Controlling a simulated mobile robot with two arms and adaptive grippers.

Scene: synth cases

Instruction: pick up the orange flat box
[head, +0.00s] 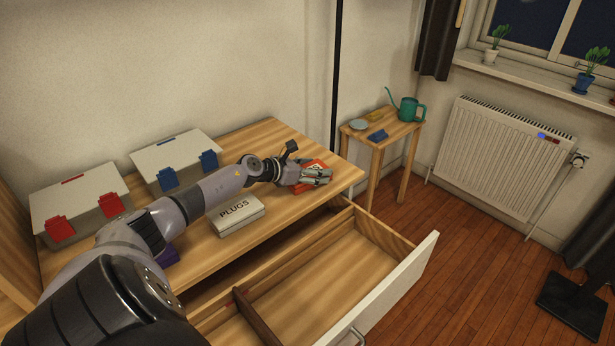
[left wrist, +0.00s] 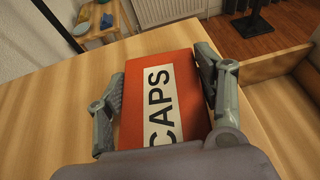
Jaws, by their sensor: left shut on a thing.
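The orange flat box (head: 316,164) is at the right end of the wooden dresser top in the head view. The gripper hides part of the box in the head view. I cannot tell whether the box is touching the top or just above it. My right gripper is in neither view.
A white PLUGS box (head: 237,216) lies on the dresser top (head: 270,135). Two white cases, with red latches (head: 80,190) and blue latches (head: 175,150), stand at the back. An open drawer (head: 330,275) juts out in front. A small table (head: 385,133) stands beyond.

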